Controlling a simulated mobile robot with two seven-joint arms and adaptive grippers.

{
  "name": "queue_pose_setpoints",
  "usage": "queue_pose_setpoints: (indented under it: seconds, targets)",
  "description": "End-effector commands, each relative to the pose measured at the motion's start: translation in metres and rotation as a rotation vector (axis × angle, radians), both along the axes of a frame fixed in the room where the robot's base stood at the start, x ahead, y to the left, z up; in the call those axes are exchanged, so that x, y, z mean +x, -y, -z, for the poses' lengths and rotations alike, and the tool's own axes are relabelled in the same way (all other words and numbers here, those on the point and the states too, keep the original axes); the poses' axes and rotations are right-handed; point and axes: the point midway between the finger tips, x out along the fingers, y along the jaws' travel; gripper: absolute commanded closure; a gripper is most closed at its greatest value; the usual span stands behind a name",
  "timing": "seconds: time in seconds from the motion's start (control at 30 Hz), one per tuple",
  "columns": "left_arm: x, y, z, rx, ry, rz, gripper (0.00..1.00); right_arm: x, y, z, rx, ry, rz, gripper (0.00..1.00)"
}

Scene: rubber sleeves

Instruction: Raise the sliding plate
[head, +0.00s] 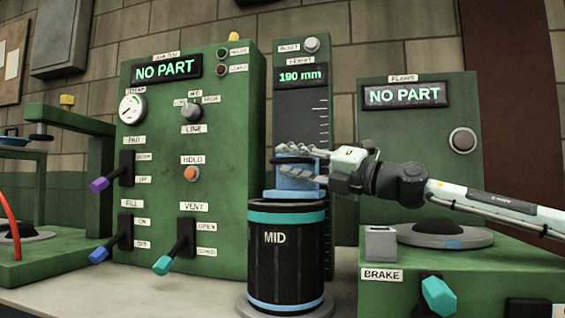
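A green column (340,130) with a scale and a display reading 190 mm stands behind a black sleeve labelled MID (285,250). A blue block with a dark band (292,184) sits in front of the column, just above the sleeve's top; it appears to be the sliding plate. My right gripper (302,165) reaches in from the right, its grey fingers above and below the dark band. Whether they press on it cannot be told. The fingers hide part of the block. My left gripper is out of view.
A green panel (225,170) with levers and a gauge stands left of the sleeve. On the right are a NO PART panel (375,130), a round pad (420,233) and a teal BRAKE lever (438,295). A green frame (70,120) stands far left.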

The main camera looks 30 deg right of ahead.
Motion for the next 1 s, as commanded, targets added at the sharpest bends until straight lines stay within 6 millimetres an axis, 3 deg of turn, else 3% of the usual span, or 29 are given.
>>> queue_pose_setpoints:
  seconds: [0.17,0.47,1.0]
  targets:
    - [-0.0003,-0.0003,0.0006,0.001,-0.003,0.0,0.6,-0.0002,-0.0003,-0.0004,0.0,0.0,0.0,0.68]
    - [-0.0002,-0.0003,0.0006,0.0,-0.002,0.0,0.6,-0.0002,-0.0002,-0.0004,0.0,0.001,0.0,1.0]
    - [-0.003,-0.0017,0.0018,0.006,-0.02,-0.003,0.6,-0.0003,0.0031,-0.0043,0.0,0.003,0.001,1.0]
